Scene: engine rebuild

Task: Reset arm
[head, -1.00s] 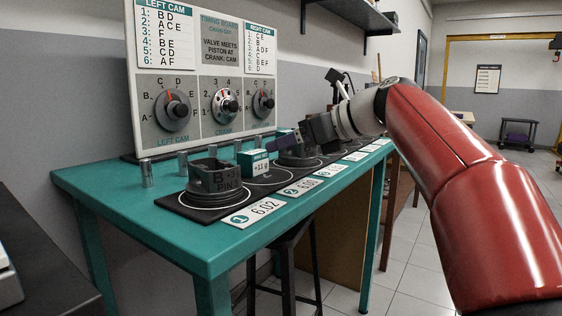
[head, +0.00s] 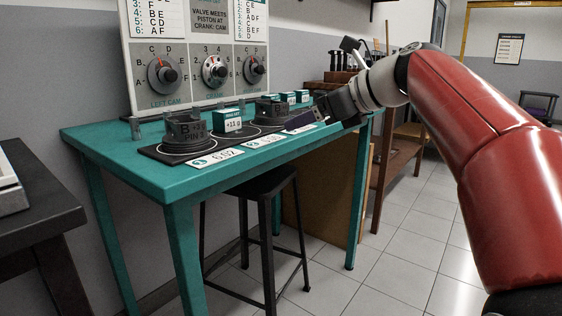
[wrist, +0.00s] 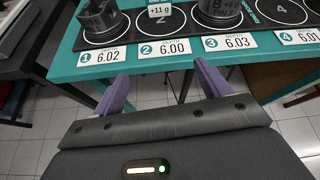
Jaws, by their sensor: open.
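My gripper (head: 300,122) is in front of the teal table's front edge in the head view. In the wrist view its two purple fingers (wrist: 156,86) are spread apart with nothing between them. Floor tiles show below and between the fingers. My red arm reaches in from the right in the head view.
The teal table (head: 130,174) carries a black mat (wrist: 185,38) with numbered spots, dark pistons (head: 184,132) and a teal-white box (head: 227,120). A timing board (head: 190,40) stands behind. A black stool (head: 262,186) stands beneath. A dark bench (head: 40,210) is at left.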

